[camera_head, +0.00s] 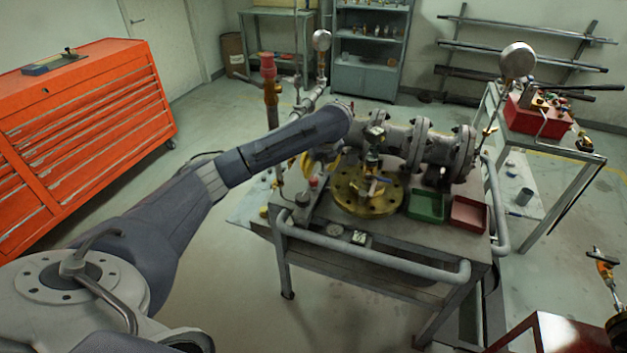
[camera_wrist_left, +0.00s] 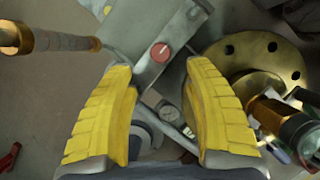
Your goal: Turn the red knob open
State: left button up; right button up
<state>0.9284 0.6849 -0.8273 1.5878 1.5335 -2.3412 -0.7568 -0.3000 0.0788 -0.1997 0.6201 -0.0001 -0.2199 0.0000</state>
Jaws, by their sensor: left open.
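The red knob (camera_wrist_left: 160,52) is a small round red dial with a pale mark line on its face. It sits on a grey block in the left wrist view, ahead of and between my yellow fingertips. It also shows small in the head view (camera_head: 314,182), on the table's left part. My left gripper (camera_wrist_left: 158,75) is open, with its two yellow fingers spread and nothing between them. In the head view the left gripper (camera_head: 307,164) is partly hidden by my arm, close above the knob. I see no contact with the knob.
A brass flange (camera_head: 366,192) with a valve stands right of the knob; its edge (camera_wrist_left: 240,62) is close to the right finger. A vertical pipe (camera_head: 270,95) stands at the left. Green (camera_head: 427,207) and red (camera_head: 470,214) trays lie right. A grey rail (camera_head: 370,258) runs along the table front.

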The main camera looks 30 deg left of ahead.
aim_at(313, 179)
pick_arm(q)
jog(key=x, duration=0.8)
jog(key=shift+f, duration=0.25)
grip_shut()
jog(key=shift+a, duration=0.1)
